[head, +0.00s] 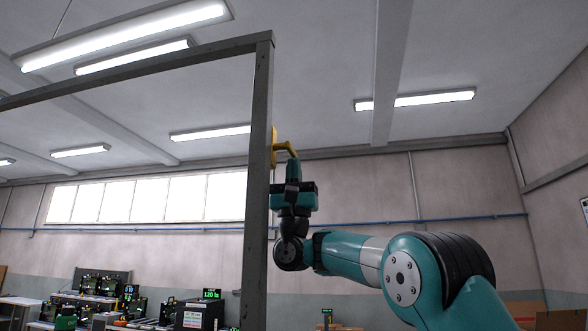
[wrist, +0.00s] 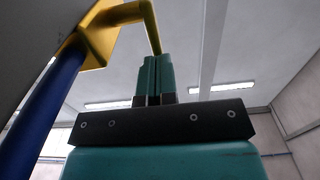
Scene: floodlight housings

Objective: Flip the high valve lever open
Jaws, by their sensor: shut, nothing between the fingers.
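The yellow valve lever (head: 286,147) sticks out to the right from a yellow valve body (head: 274,140) high on the grey post. In the wrist view the lever (wrist: 128,14) runs right from the valve body (wrist: 97,42), then bends down toward my fingertips. My gripper (head: 292,163) points up just below the lever's outer end, and it also shows in the wrist view (wrist: 154,60). Its fingers are closed together with nothing between them. The fingertips are at or very near the lever's end; I cannot tell whether they touch.
A blue pipe (wrist: 48,112) runs down from the valve body, close to the left of my gripper. The grey post (head: 258,190) and its top beam (head: 150,66) form a frame on the left. Benches with equipment (head: 100,300) stand low behind. Space right of the lever is open.

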